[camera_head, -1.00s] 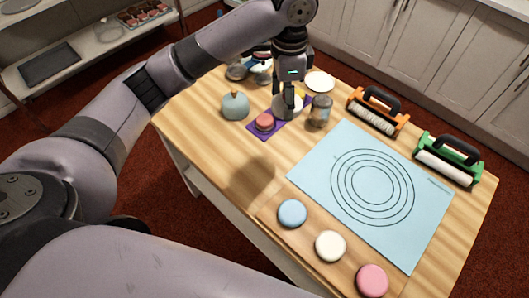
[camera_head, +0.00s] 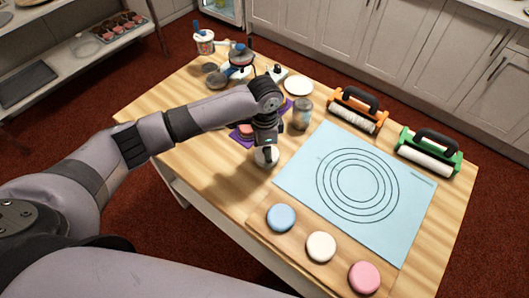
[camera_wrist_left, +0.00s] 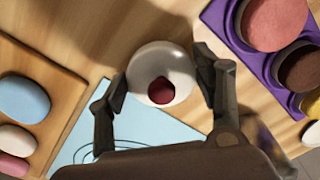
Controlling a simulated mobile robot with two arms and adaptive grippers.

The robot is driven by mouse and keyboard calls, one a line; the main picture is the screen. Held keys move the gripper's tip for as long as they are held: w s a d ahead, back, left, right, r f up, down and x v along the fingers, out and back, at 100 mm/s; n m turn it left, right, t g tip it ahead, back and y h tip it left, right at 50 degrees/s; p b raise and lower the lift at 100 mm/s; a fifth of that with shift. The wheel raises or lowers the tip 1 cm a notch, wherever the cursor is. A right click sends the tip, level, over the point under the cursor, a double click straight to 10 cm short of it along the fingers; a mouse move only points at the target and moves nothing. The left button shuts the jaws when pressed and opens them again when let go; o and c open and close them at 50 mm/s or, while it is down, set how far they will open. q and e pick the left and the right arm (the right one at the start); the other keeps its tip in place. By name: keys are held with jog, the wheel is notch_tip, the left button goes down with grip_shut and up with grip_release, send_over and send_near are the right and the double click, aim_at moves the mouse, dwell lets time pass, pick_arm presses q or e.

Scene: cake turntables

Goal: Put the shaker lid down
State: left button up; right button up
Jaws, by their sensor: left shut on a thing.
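My left gripper (camera_head: 266,150) is shut on the shaker lid (camera_head: 263,160), a small white rounded piece. A jar-like container (camera_head: 302,114) stands behind the mat's back left corner. My right gripper is not in view.
The purple tray holds round pieces, including a pink one (camera_wrist_left: 275,22). Blue (camera_head: 281,217), white (camera_head: 321,246) and pink (camera_head: 364,277) discs lie on a board in front. Orange (camera_head: 357,109) and green (camera_head: 430,151) roller holders stand at right. Bare wood lies left of the mat.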

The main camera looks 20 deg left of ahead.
pick_arm(q)
jog(key=shift+f, duration=0.75)
jog(key=shift+f, duration=0.1)
jog(key=o, duration=0.8)
jog(key=shift+w+r, duration=0.1)
jog(key=shift+r, duration=0.4)
notch_tip(320, 180, up, 11)
jog(key=shift+r+b, duration=0.2)
jog(key=shift+b, duration=0.15)
